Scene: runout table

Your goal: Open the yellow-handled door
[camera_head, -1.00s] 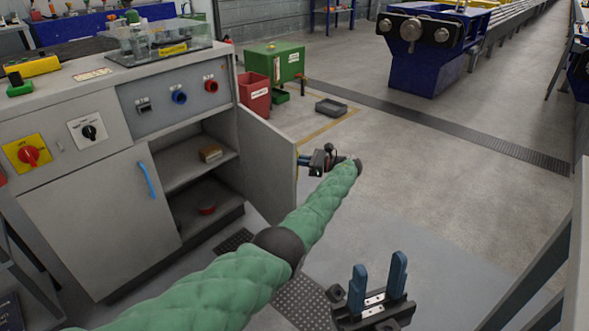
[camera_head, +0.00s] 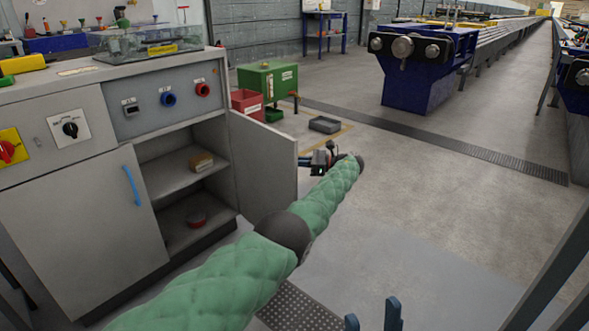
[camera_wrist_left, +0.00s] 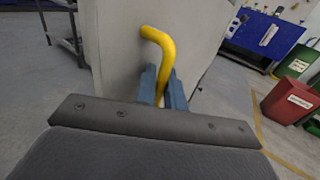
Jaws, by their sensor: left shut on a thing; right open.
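The right-hand cabinet door (camera_head: 262,165) stands open, swung out from the grey cabinet, in the head view. Its yellow handle (camera_wrist_left: 163,45) shows in the left wrist view as a bent bar on the door's outer face (camera_wrist_left: 112,45); the door hides it in the head view. My left gripper (camera_head: 320,160) is at the door's outer side near the free edge. In the left wrist view its blue fingers (camera_wrist_left: 162,85) are shut on the handle. My right gripper (camera_head: 374,314) is open and empty at the bottom edge of the head view, partly cut off.
The left cabinet door (camera_head: 85,225) with a blue handle (camera_head: 131,187) is shut. Inside the open side are a shelf, a small box (camera_head: 201,161) and a red round item (camera_head: 197,220). A red bin (camera_head: 247,103) and grey tray (camera_head: 324,124) stand beyond the door.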

